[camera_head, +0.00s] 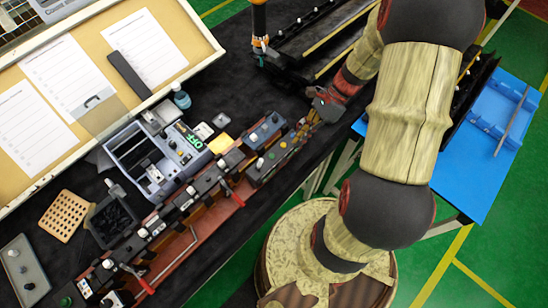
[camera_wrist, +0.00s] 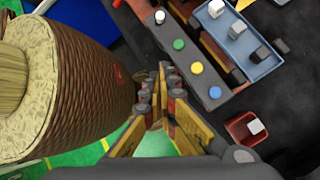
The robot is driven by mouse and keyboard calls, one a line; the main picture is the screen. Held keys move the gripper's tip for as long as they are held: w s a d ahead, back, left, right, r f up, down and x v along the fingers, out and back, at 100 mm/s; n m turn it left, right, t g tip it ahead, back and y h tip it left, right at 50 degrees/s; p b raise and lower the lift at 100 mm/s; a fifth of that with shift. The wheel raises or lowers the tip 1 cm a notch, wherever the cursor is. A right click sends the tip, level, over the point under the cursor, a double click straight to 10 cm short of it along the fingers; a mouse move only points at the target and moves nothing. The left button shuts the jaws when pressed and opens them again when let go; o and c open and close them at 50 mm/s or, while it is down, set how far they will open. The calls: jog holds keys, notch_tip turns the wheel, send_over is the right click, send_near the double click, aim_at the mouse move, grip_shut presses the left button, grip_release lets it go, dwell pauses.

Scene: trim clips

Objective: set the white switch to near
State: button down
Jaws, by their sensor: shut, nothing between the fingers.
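A blue-grey panel with a row of three switches (camera_wrist: 250,66) is at upper right in the wrist view; it also shows in the head view (camera_head: 265,132). Its far switch is white (camera_wrist: 216,8), the middle one is pale (camera_wrist: 237,28) and the close one is grey (camera_wrist: 262,52). Which way the white switch's lever is set is too small to tell. My gripper (camera_wrist: 165,72) is shut and empty, apart from the panel and left of it in the wrist view. In the head view my gripper (camera_head: 300,132) is at the right end of the panel row.
A dark strip with white, green, blue and yellow buttons (camera_wrist: 196,68) lies between my gripper and the panel. A red box (camera_wrist: 243,128) holding a pale piece is at right. A blue-grey device (camera_head: 158,160) and several more panels stand on the black table.

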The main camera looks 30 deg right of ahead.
aim_at(259, 164)
jog(key=a+f, duration=0.2)
jog(key=a, duration=0.1)
jog(key=a+f, duration=0.5)
jog(key=shift+w+a, duration=0.1)
jog(key=shift+a, duration=0.2)
jog(key=shift+w+a+r, duration=0.2)
jog(key=shift+a+r, duration=0.05)
jog(key=shift+a, duration=0.25)
jog(key=shift+a+r+h, duration=0.15)
jog(key=shift+r+h, duration=0.05)
jog(key=shift+h, duration=0.1)
